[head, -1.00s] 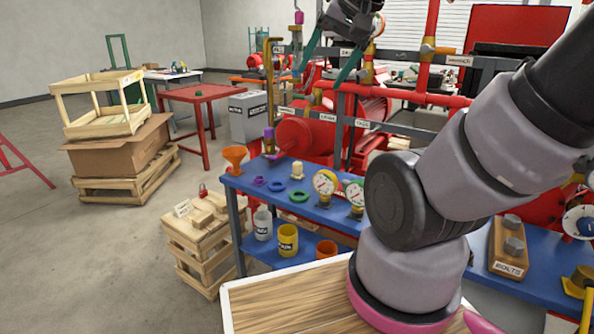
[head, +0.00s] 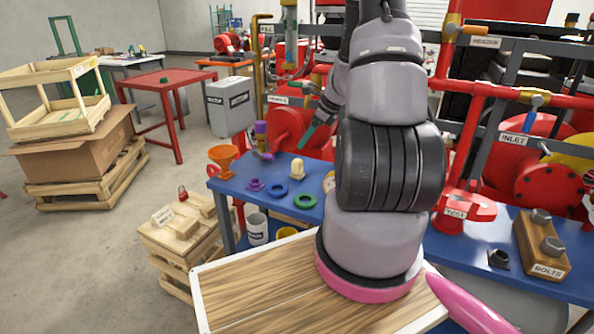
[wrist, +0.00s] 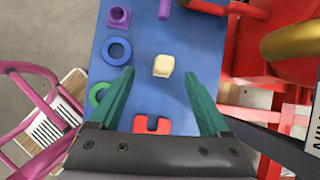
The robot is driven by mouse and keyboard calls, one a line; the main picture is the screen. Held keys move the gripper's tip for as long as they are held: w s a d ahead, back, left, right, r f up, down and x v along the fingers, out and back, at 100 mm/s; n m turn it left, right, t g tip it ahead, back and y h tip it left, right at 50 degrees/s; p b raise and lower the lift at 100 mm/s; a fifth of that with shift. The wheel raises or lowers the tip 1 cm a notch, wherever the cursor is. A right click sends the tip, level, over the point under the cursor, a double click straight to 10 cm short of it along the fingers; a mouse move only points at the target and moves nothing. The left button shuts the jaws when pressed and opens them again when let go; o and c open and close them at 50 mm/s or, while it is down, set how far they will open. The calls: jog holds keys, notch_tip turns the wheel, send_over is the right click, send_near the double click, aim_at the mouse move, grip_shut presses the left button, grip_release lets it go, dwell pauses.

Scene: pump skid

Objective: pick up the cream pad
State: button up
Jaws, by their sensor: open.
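The cream pad (head: 298,168) stands on the blue table (head: 340,172) near its back left, beside the blue and green rings. In the wrist view the cream pad (wrist: 164,65) lies ahead of my gripper (wrist: 160,76), roughly centred between the two teal fingertips. The fingers are spread apart with nothing held between them. In the head view one teal finger of my gripper (head: 302,147) points down above the table, just right of the pad. The rest of the gripper is largely hidden by my arm.
A blue ring (wrist: 117,50), a purple flanged piece (wrist: 119,16) and a green ring (wrist: 98,94) lie left of the pad. A red notched piece (wrist: 152,124) is nearer my gripper. Red pipework (wrist: 250,45) stands at the right. An orange funnel (head: 224,157) stands at the table's left end.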

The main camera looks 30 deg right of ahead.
aim_at(298, 160)
jog(key=shift+m, duration=0.5)
jog(key=f, duration=0.3)
jog(key=w+f, duration=0.1)
jog(key=f, duration=0.2)
jog(key=shift+w+a, duration=0.1)
jog(key=shift+w, duration=0.1)
jog(key=shift+w+d+x, duration=0.1)
jog(key=shift+d+x, duration=0.05)
jog(key=shift+x, duration=1.4)
jog(key=shift+w+d+x, duration=0.1)
jog(key=shift+d+x, duration=0.05)
jog(key=shift+x, duration=1.4)
grip_shut()
jog(key=shift+r, duration=0.1)
notch_tip(298, 160, up, 28)
